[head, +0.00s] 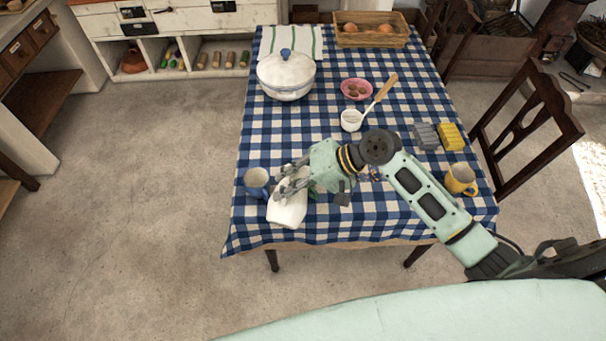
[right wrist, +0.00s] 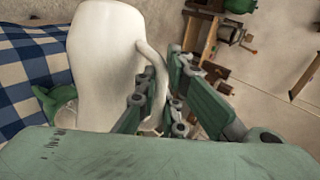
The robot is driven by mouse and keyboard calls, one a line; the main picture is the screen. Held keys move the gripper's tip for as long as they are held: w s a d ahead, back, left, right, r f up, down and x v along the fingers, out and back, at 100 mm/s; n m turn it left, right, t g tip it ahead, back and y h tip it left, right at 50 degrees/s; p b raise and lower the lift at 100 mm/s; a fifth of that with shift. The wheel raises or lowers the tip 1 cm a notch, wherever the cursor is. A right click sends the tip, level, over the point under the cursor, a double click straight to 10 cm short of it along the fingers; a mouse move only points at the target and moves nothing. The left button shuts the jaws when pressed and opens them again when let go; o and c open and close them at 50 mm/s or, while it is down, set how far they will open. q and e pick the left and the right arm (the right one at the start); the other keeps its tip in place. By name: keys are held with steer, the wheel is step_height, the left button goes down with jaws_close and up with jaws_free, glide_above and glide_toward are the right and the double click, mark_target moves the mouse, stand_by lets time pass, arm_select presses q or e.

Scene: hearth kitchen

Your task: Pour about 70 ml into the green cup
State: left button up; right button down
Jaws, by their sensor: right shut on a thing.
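My right gripper (head: 290,184) is shut on the handle of a white jug (head: 287,211), above the near left part of the table. In the right wrist view the jug (right wrist: 105,60) looks tilted, with its handle between the fingers (right wrist: 155,98). A green cup (right wrist: 46,98) with a pale inside shows partly behind the jug there, close to it. In the head view that cup is mostly hidden by my gripper and the jug. Whether liquid is flowing cannot be seen. My left gripper is not in view.
A blue cup (head: 257,181) stands just left of the jug. A yellow mug (head: 461,180), grey and yellow blocks (head: 451,137), a small white pot (head: 351,120), a pink bowl (head: 356,86) and a lidded tureen (head: 286,76) stand on the checked tablecloth (head: 255,135).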

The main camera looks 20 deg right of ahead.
mark_target(283, 206)
steer(key=shift+w+d+r+y, duration=0.3)
steer(key=shift+w+d+r, duration=0.15)
steer(key=shift+w, duration=0.25)
stand_by(1.7)
steer(key=shift+n+t+h, duration=0.6)
steer(key=shift+h, duration=0.2)
steer(key=s+a+f, duration=0.1)
steer(key=s+a+f+p, duration=0.1)
steer(key=s+f, duration=0.1)
steer(key=shift+s+a, duration=0.2)
steer(key=shift+s, duration=0.1)
steer(key=shift+s+a+f+t, duration=0.2)
steer(key=shift+s+f+t, duration=0.05)
steer(key=shift+f+t, duration=0.2)
steer(key=shift+f+n+h, duration=0.4)
steer(key=shift+f, duration=0.1)
steer(key=shift+s+a+t, duration=0.1)
steer(key=shift+t, duration=0.15)
steer(key=shift+f, duration=0.1)
